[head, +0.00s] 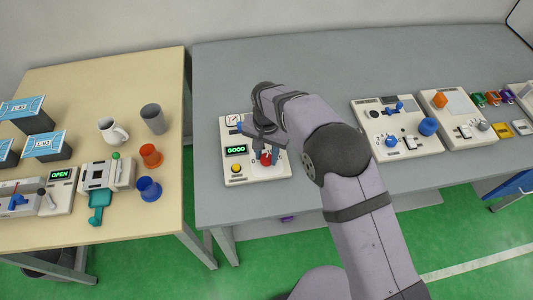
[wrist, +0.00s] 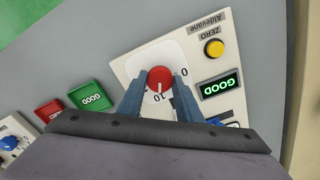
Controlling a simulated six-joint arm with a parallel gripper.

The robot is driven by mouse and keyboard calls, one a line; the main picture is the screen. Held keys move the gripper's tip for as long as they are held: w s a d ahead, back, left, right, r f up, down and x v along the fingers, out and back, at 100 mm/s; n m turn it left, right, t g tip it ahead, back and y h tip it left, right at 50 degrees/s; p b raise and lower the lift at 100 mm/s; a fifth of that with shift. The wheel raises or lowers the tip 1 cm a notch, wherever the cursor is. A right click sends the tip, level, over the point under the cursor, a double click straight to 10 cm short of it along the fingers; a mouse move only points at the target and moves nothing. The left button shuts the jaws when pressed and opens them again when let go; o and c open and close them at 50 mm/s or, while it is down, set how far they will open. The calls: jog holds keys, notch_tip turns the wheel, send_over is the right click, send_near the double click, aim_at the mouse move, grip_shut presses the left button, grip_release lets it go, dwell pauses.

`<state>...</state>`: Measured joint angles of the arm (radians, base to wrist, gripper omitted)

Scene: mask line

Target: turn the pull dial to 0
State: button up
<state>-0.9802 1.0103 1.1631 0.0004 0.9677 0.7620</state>
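The dial is a round red knob (wrist: 159,78) on a pale panel (wrist: 133,66) in the wrist view. Its white pointer line points down the picture, toward the mark 10. The mark 0 is to the right of the knob. My gripper (wrist: 159,92) has its two blue fingers on either side of the knob, with what look like narrow gaps; I cannot tell whether they touch it. In the head view the red knob (head: 266,159) shows below my gripper (head: 262,140), partly hidden by it.
The same panel has a yellow button (wrist: 214,48) and a lit green GOOD display (wrist: 219,86). A green GOOD tray (wrist: 90,96) and a red tray (wrist: 48,111) lie to the left. Another panel (head: 397,128) stands right of my arm; the grey table (head: 320,75) behind is clear.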

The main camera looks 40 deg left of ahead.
jog(key=c, duration=0.3)
jog(key=shift+n, duration=0.3)
jog(key=n+b, duration=0.1)
jog(key=n, duration=0.3)
jog(key=shift+n+b, duration=0.3)
jog(key=shift+b, duration=0.05)
jog(key=n, duration=0.4)
jog(key=shift+b, duration=0.4)
jog(key=n, duration=0.5)
jog(key=shift+r+n, duration=0.1)
jog(key=shift+n, duration=0.3)
jog(key=n, duration=0.4)
jog(key=shift+a+n+b, duration=0.1)
jog(key=shift+n+b, duration=0.25)
jog(key=shift+n, duration=0.05)
